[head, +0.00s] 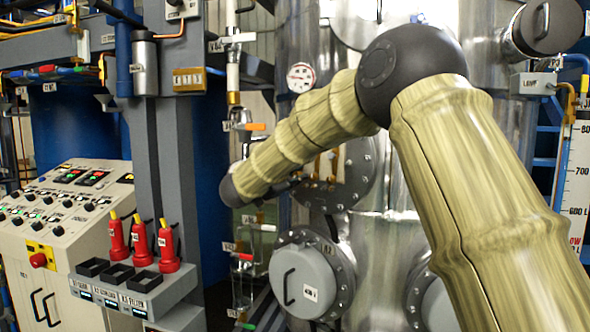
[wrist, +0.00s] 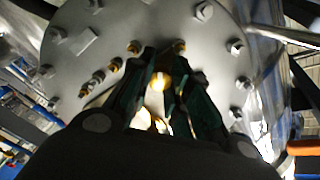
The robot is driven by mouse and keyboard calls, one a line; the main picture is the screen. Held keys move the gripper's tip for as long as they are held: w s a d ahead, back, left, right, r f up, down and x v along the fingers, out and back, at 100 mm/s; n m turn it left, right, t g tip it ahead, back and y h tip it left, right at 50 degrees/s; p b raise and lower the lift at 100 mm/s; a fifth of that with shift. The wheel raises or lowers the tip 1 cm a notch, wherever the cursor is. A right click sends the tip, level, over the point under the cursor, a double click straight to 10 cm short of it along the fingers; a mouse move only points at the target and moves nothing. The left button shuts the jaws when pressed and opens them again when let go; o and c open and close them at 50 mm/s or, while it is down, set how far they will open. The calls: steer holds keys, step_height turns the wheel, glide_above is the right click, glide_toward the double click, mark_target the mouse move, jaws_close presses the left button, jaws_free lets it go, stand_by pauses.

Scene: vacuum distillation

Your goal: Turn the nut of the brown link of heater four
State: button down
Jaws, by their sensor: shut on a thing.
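A round grey flange (wrist: 215,65) with a ring of steel bolts fills much of the wrist view. Several small brass nuts and links, one of them a brass fitting (wrist: 97,77), sit across its face. My gripper (wrist: 162,72) has its dark fingers closed around a bright brass nut (wrist: 158,82) near the flange's middle. The fingers hide most of that nut and its link, so the link's colour and heater number cannot be read. In the head view the flange (head: 362,175) shows behind my forearm, with brass links (head: 322,168) on it; my wrist hides part of them.
A round hatch with a handle (head: 303,280) is just below the flange. A control panel (head: 65,205) and red bottles (head: 141,243) are farther left. A pressure gauge (head: 300,77) is above my forearm.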

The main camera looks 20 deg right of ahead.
steer(key=shift+n+p, duration=0.45)
steer(key=shift+n, duration=0.15)
steer(key=shift+f, duration=0.1)
steer(key=c, duration=1.3)
jaws_free()
steer(key=v, duration=1.2)
